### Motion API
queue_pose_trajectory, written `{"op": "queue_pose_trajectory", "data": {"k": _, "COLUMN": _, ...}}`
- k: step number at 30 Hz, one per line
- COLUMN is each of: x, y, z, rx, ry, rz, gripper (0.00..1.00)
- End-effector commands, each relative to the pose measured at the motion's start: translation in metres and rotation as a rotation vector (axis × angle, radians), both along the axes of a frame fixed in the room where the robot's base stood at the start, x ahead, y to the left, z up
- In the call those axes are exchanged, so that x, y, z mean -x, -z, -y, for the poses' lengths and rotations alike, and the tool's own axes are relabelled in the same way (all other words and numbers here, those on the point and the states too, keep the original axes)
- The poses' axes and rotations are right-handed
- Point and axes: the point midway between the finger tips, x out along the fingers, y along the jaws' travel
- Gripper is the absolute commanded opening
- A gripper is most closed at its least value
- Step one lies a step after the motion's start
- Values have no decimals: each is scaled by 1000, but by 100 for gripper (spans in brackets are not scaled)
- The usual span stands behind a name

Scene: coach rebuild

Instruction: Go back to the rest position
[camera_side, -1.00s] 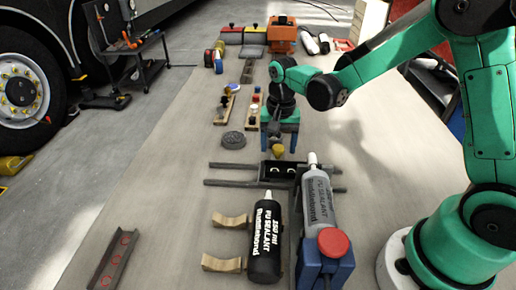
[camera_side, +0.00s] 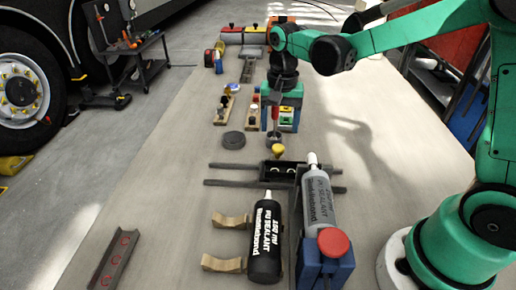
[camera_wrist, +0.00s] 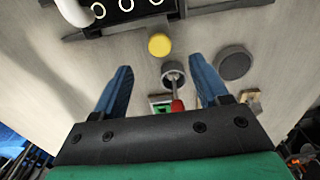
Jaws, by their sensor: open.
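My gripper (camera_side: 281,128) is open, its two blue fingers pointing down over the far middle of the bench. In the wrist view my gripper (camera_wrist: 160,65) shows its fingers spread with nothing held between them. Below and beyond it, a red-handled tool (camera_wrist: 177,105) stands with its thin end at a small dark round cup (camera_wrist: 172,72). The tool (camera_side: 275,112) also shows upright in the side view, apparently in the cup (camera_side: 274,141). A yellow knob (camera_side: 277,151) is just in front of the cup.
Two sealant cartridges, one black (camera_side: 265,240) and one grey (camera_side: 318,200), lie at the front near a blue block with a red cap (camera_side: 333,243). A dark rail fixture (camera_side: 230,166) crosses mid-bench. A dark disc (camera_side: 234,140) and wooden strips lie left of my gripper. Bench left is mostly clear.

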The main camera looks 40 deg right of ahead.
Motion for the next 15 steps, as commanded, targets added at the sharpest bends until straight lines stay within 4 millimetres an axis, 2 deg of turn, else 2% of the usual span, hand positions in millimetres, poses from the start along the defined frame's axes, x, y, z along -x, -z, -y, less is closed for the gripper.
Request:
{"op": "queue_pose_trajectory", "data": {"k": 4, "x": 3, "y": -4, "z": -1, "rx": 1, "ry": -21, "rz": 18, "gripper": 68}}
{"op": "queue_pose_trajectory", "data": {"k": 7, "x": 11, "y": -15, "z": -2, "rx": 5, "ry": -87, "rz": 68, "gripper": 68}}
{"op": "queue_pose_trajectory", "data": {"k": 15, "x": 51, "y": -48, "z": -9, "rx": 74, "ry": -412, "rz": 322, "gripper": 68}}
